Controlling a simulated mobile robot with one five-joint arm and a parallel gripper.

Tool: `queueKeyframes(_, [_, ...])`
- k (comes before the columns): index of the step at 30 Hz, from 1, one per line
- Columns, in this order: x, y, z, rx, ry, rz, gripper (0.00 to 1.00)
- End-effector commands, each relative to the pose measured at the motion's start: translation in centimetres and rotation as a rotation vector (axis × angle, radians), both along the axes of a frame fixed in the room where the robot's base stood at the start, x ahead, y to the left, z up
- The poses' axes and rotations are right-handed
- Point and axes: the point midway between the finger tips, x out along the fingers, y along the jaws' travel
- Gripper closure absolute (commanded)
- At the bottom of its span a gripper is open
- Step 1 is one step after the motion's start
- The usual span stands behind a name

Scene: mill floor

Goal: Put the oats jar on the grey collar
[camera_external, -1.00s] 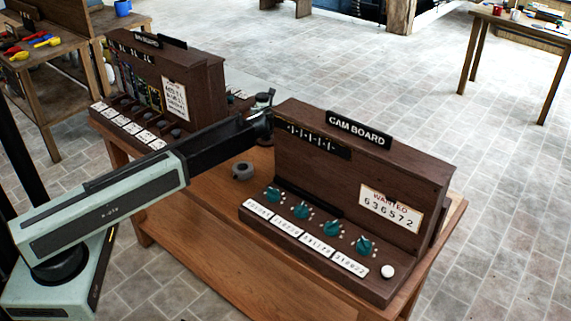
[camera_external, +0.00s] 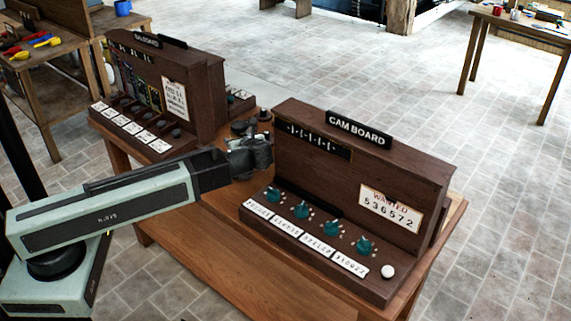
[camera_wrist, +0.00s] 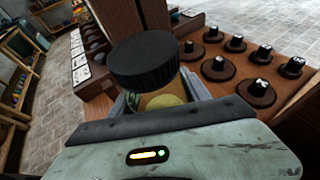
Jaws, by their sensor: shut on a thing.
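My gripper (camera_external: 250,155) is shut on a jar, low over the wooden table between the two dark cabinets. In the wrist view the jar (camera_wrist: 163,92) has a wide black ribbed lid and a tan body with a yellowish patch; I cannot read a label. The jar looks upright between the fingers (camera_wrist: 160,103). The grey collar is hidden now, behind my gripper in the external view and out of sight in the wrist view. I cannot tell whether the jar touches it.
The cam board (camera_external: 350,195) with teal knobs stands close to the right of my gripper. Another dark cabinet (camera_external: 165,90) stands to the left. In the wrist view several dark knobs on round brown discs (camera_wrist: 218,68) stand at the right. The table's front strip (camera_external: 240,240) is clear.

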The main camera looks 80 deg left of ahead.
Motion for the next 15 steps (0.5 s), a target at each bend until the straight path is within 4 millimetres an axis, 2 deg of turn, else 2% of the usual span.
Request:
queueKeyframes(1, [0.0, 0.0, -1.9, 0.001, 0.000, 0.000, 1.00])
queueKeyframes(3, [0.0, 0.0, -3.0, 0.001, 0.000, 0.000, 1.00])
queueKeyframes(9, [0.0, 0.1, -3.4, 0.001, 0.000, -0.001, 1.00])
queueKeyframes(15, [0.0, 0.1, -6.9, 0.000, 0.000, -0.001, 1.00])
